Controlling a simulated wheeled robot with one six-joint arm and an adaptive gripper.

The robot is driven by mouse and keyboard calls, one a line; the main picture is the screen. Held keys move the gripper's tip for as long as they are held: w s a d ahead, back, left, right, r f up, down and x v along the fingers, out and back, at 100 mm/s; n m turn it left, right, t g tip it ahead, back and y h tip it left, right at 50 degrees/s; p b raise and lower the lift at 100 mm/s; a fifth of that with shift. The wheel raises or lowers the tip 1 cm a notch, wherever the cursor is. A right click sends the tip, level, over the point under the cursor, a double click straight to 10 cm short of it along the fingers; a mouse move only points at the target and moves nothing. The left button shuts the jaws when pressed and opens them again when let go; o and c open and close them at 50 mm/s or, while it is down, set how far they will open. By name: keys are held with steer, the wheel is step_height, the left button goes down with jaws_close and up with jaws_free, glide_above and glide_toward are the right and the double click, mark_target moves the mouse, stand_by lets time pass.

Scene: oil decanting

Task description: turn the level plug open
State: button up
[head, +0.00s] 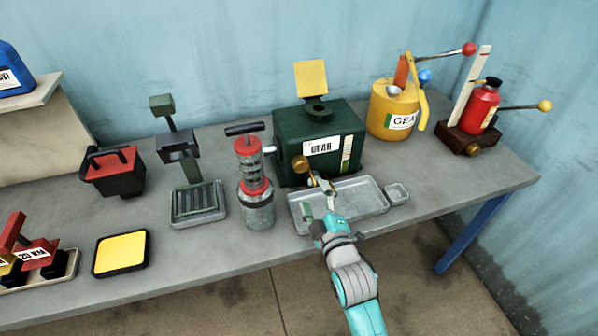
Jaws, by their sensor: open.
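A dark green gear case (319,130) with a white label stands at the back of the bench, its yellow lid flap (311,77) raised. A round brass plug (300,162) sits low on its front, left of centre; I take it as the level plug. My gripper (322,183) is open, just in front of the case, to the right of and below the plug. It looks close to the plug, but I cannot tell whether they touch. Its fingers overlap a small brass part, which is partly hidden.
A shallow metal tray (365,194) lies below the case, with a small dish (397,194) at its right. A red-and-metal pump (256,185) stands close left. The bench's front right is clear.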

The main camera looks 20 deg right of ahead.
mark_target(302, 168)
steer(key=w, duration=1)
steer(key=shift+w, duration=0.3)
steer(key=c, duration=1.2)
steer(key=shift+o, duration=0.2)
